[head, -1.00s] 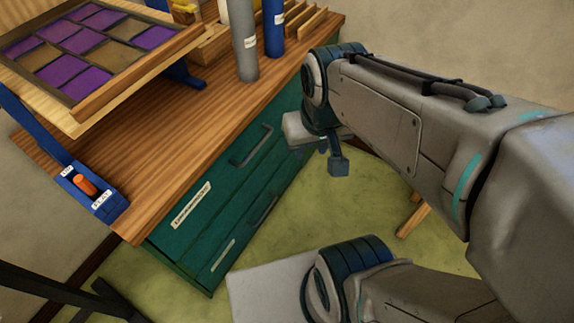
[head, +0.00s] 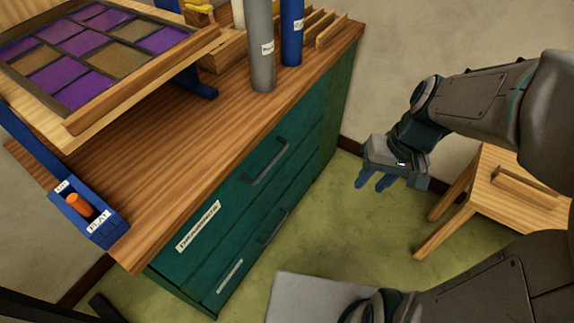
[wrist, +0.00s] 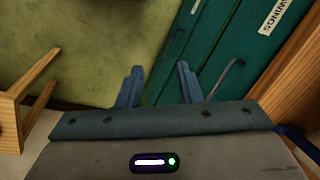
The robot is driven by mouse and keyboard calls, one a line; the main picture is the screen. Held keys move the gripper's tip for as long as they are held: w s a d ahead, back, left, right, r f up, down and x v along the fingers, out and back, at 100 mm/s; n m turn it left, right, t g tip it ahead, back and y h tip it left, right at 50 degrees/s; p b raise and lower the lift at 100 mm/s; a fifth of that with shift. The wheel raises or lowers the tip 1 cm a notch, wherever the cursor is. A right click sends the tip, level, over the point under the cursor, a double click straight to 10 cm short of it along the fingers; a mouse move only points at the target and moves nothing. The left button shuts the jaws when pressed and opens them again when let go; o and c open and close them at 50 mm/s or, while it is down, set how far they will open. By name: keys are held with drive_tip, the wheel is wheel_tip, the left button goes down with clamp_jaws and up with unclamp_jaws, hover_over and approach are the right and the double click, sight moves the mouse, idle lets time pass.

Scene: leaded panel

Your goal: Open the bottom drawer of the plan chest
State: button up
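The teal plan chest (head: 190,262) stands under a wooden worktop, with two drawer fronts that look shut. The bottom drawer (head: 247,262) has a dark bar handle (head: 273,226) and a small white label. The top drawer (head: 235,200) has its own handle (head: 266,161) and a longer label. My gripper (head: 374,183) is in the air right of the chest, apart from both handles. In the wrist view its two fingers (wrist: 159,67) are spread with nothing between them.
A wooden stool (head: 510,195) stands right of my gripper. The worktop (head: 185,135) carries a tilted leaded panel (head: 105,45), a grey tube (head: 261,50), a blue tube (head: 291,30) and a switch box (head: 85,212). Green floor (head: 350,235) lies clear before the chest.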

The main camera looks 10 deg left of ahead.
sight(276, 229)
drive_tip(key=w+a+f+g+y+b, duration=0.1)
drive_tip(key=w+a+f+y+b, duration=0.3)
drive_tip(key=f, duration=0.8)
drive_tip(key=w+a+f+y+b, duration=0.3)
drive_tip(key=f+b, duration=0.2)
drive_tip(key=f, duration=0.6)
drive_tip(key=w+a+f+g+y+b, duration=0.1)
drive_tip(key=w+a+f+y+b, duration=0.3)
drive_tip(key=f, duration=0.8)
wheel_tip(276, 229, down, 30)
drive_tip(key=a+f+m+t+b, duration=0.1)
drive_tip(key=a+m+t+b, duration=0.1)
drive_tip(key=m+t+b, duration=0.55)
drive_tip(key=shift+n+t, duration=0.45)
drive_tip(key=shift+n, duration=0.4)
drive_tip(key=shift+r+b+x, duration=0.15)
drive_tip(key=shift+b+x, duration=0.85)
drive_tip(key=shift+x, duration=1.2)
drive_tip(key=shift+r+b+x, duration=0.15)
drive_tip(key=shift+b+x, duration=0.9)
drive_tip(key=shift+x, duration=1.1)
drive_tip(key=shift+r+b+x, duration=0.15)
drive_tip(key=shift+b+x, duration=0.85)
drive_tip(key=shift+x, duration=1.2)
drive_tip(key=shift+s+a, duration=0.2)
clamp_jaws()
